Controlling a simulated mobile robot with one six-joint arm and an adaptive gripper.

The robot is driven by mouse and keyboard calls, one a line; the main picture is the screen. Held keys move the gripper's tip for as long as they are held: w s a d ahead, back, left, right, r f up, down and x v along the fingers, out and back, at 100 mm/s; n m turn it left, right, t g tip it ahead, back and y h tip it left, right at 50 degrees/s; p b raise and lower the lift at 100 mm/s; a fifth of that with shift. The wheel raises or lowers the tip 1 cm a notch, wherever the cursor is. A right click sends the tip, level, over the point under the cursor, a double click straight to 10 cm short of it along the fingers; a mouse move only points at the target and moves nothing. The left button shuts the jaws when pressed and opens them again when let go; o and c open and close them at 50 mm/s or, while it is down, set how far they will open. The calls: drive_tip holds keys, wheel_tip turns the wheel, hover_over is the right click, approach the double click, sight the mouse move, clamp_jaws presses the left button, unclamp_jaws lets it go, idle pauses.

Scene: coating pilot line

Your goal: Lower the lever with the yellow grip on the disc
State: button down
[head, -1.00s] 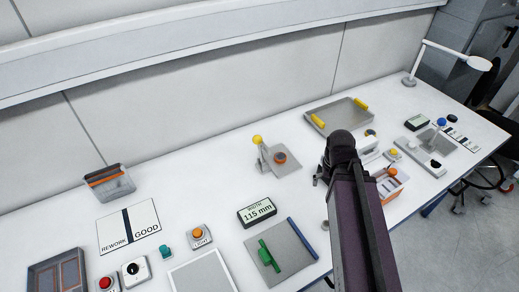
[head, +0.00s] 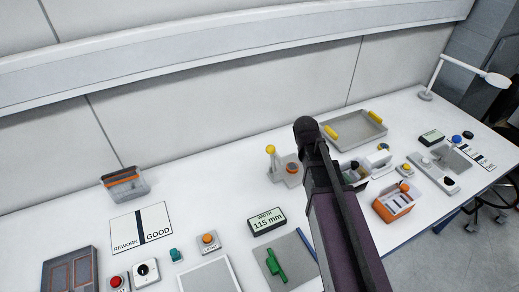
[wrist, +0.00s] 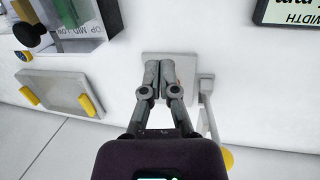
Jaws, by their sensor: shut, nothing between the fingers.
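The lever with the yellow grip (head: 270,150) stands raised at the left side of a small grey plate (head: 282,179). The disc (head: 291,168), with an orange ring, lies on that plate just right of the lever. In the wrist view the lever (wrist: 209,118) rises from a bracket at the plate's right edge, its yellow grip (wrist: 228,158) partly hidden by my wrist. My gripper (wrist: 160,76) is shut and empty over the plate (wrist: 190,58), beside the lever and apart from it. Its fingers hide most of the disc.
A grey tray with yellow handles (head: 362,128) stands behind right. A width display (head: 267,220) and a plate with a green part (head: 276,262) lie in front.

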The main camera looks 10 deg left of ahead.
drive_tip(key=w+a+r+n+t+h, duration=0.1)
drive_tip(key=a+n, duration=0.5)
drive_tip(key=a, duration=0.8)
drive_tip(key=w+a+r+n+t+h, duration=0.2)
drive_tip(key=a+n, duration=0.4)
drive_tip(key=a, duration=0.9)
drive_tip(key=shift+w+r+h, duration=0.7)
drive_tip(key=shift+r+h, duration=0.1)
drive_tip(key=shift+h, duration=0.3)
drive_tip(key=shift+d+f, duration=0.1)
drive_tip(key=shift+f, duration=0.05)
drive_tip(key=b, duration=0.5)
approach(273, 160)
drive_tip(key=shift+w+d+f, duration=0.6)
drive_tip(key=shift+w+f, duration=0.4)
drive_tip(key=shift+w, duration=0.15)
drive_tip(key=shift+w, duration=0.15)
